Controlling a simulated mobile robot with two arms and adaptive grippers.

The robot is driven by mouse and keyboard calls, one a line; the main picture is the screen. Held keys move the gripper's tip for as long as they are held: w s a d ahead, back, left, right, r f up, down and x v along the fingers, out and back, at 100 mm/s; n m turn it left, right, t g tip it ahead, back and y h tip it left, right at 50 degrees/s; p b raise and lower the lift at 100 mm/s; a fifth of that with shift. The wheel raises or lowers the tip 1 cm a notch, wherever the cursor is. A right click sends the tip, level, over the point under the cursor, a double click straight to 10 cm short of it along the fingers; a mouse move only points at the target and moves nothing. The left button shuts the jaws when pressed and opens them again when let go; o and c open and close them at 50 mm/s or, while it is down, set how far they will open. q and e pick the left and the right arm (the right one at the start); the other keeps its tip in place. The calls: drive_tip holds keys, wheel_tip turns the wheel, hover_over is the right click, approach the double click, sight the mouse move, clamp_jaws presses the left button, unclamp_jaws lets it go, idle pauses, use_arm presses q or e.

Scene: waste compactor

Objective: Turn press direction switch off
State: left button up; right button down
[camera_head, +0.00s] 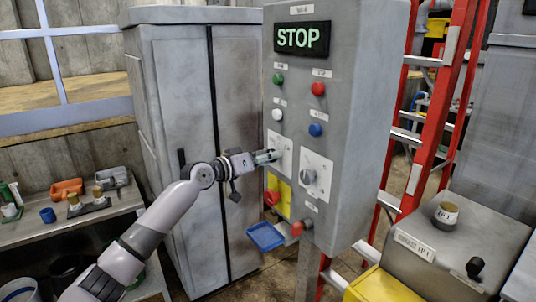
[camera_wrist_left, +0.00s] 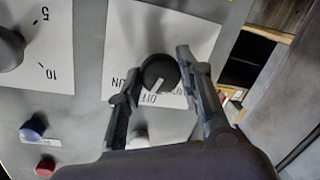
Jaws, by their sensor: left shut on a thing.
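The grey control box (camera_head: 348,120) stands in the middle of the head view, with a lit green STOP sign. My left gripper (camera_head: 270,156) reaches its front from the left, at a white plate (camera_head: 284,143). In the left wrist view, a round black knob (camera_wrist_left: 160,70) with a white pointer line sits on that plate. The fingers of the left gripper (camera_wrist_left: 160,77) are on either side of the knob and shut on it. The pointer lies toward the plate's printed labels, which are only partly readable. The fingers hide the knob in the head view. My right gripper is out of view.
A second dial (camera_head: 309,177) is right of the gripper. Red (camera_head: 318,89), blue, green and white buttons are above. A red knob and a blue tray (camera_head: 266,236) are below. A grey cabinet (camera_head: 185,140) stands behind my arm; a red ladder (camera_head: 440,110) is right.

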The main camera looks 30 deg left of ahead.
use_arm(q)
drive_tip(key=shift+n+g+p, duration=0.3)
drive_tip(key=shift+n+p, duration=0.25)
drive_tip(key=shift+n, duration=0.95)
drive_tip(key=shift+a, duration=0.1)
drive_tip(key=o, duration=1.2)
drive_tip(key=shift+c, duration=0.2)
drive_tip(key=v, duration=1.2)
drive_tip(key=shift+a+f, duration=0.1)
drive_tip(key=shift+f, duration=0.05)
